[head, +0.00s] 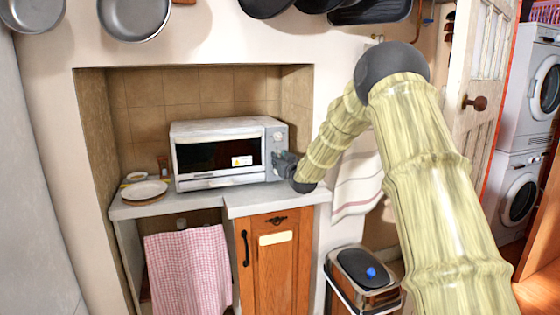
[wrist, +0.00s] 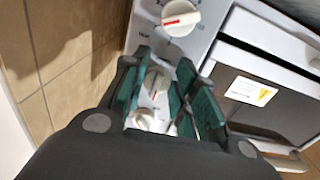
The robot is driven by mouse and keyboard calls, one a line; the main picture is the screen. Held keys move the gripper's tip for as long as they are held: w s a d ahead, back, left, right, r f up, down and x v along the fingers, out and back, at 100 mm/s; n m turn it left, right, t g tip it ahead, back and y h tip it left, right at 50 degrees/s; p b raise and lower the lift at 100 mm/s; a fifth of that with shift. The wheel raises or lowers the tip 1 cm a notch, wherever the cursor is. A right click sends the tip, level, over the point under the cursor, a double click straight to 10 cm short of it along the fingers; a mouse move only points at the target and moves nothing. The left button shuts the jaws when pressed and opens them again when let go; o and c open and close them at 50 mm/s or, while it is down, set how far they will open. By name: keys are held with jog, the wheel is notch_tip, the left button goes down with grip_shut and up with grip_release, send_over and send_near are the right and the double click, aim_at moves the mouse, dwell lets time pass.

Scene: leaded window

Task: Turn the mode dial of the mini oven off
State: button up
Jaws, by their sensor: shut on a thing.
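The mini oven (head: 218,152) is a white box with a dark glass door, standing on the counter in the alcove. Its control panel is at the right end of its front. My gripper (head: 284,165) is at this panel in the head view and hides part of it. In the wrist view, its green-padded fingers (wrist: 166,92) are on both sides of the middle dial (wrist: 156,84), shut on it. This white dial has a pointer mark, partly hidden. Another white dial (wrist: 181,18) with a red mark is above it, and a third dial (wrist: 145,120) below. I cannot read which is the mode dial.
A plate (head: 144,190) lies on the counter (head: 200,204) left of the oven. A wooden cupboard (head: 275,262) and a checked cloth (head: 189,270) are below. A bin (head: 362,275) stands at the lower right. A striped towel (head: 355,185) hangs behind my arm. Pans hang above.

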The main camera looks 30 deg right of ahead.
jog(key=shift+f, duration=0.25)
jog(key=o, duration=0.8)
jog(key=shift+o, duration=0.2)
jog(key=shift+r, duration=0.1)
jog(key=v, duration=1.2)
jog(key=shift+d, duration=0.1)
